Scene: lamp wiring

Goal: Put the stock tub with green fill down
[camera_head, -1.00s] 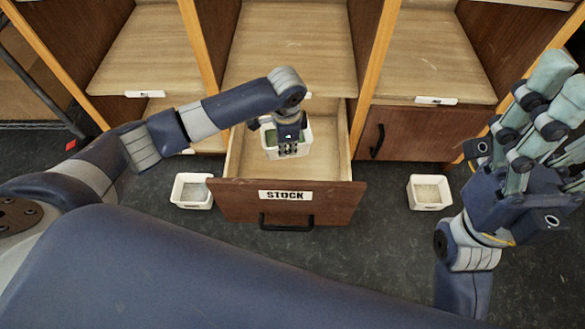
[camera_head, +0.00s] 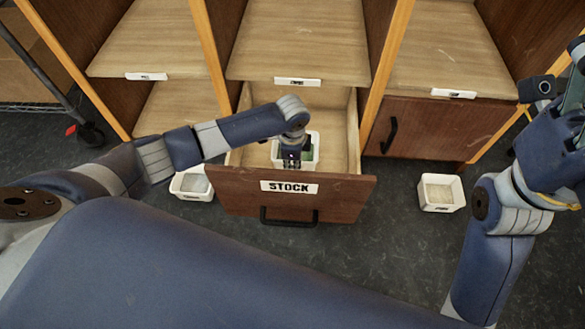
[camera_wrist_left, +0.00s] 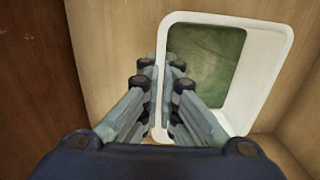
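The stock tub with green fill (camera_head: 315,147) is a white square tub inside the open stock drawer (camera_head: 340,192), close behind its front panel. In the left wrist view the tub (camera_wrist_left: 268,75) shows its green fill and white rim. My left gripper (camera_head: 291,158) reaches down into the drawer. In the left wrist view its fingers (camera_wrist_left: 161,68) stand on either side of one tub wall, shut on it. I cannot tell whether the tub's base touches the drawer floor. My right gripper (camera_head: 568,115) is at the right edge, its fingers mostly out of view.
A white tub with grey fill (camera_head: 192,184) stands on the floor left of the drawer. Another white tub with pale fill (camera_head: 440,193) stands on the floor to the right. The shelves above (camera_head: 300,45) are empty. Drawer walls lie close around the left gripper.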

